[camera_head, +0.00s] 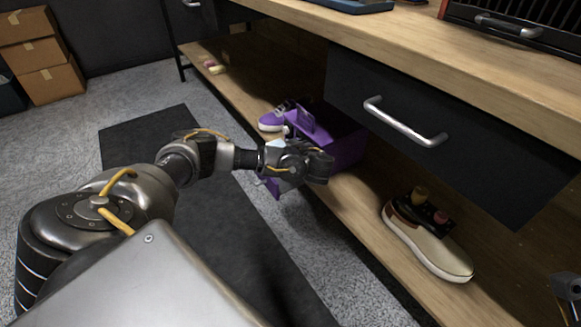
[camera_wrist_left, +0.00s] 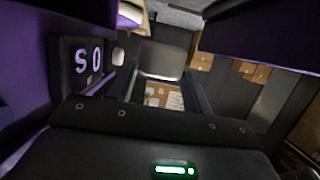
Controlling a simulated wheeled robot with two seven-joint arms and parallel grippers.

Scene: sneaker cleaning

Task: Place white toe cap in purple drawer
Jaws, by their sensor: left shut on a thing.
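The purple drawer (camera_head: 346,152) is open below the bench top, and its purple wall also shows in the left wrist view (camera_wrist_left: 22,95). My left gripper (camera_head: 300,168) is at the drawer's near side. In the left wrist view it is shut on a pale grey-white rounded piece (camera_wrist_left: 160,60), which looks like the white toe cap. In the head view the gripper mostly hides this piece. I cannot tell whether it touches the drawer. A dark part at the lower right edge looks like my right gripper (camera_head: 568,288); its fingers are not clear.
A cream shoe (camera_head: 428,240) with small items inside stands on the shelf at right. A shut dark drawer (camera_head: 450,140) with a metal handle (camera_head: 403,122) hangs above. Cardboard boxes (camera_head: 40,55) stand at far left.

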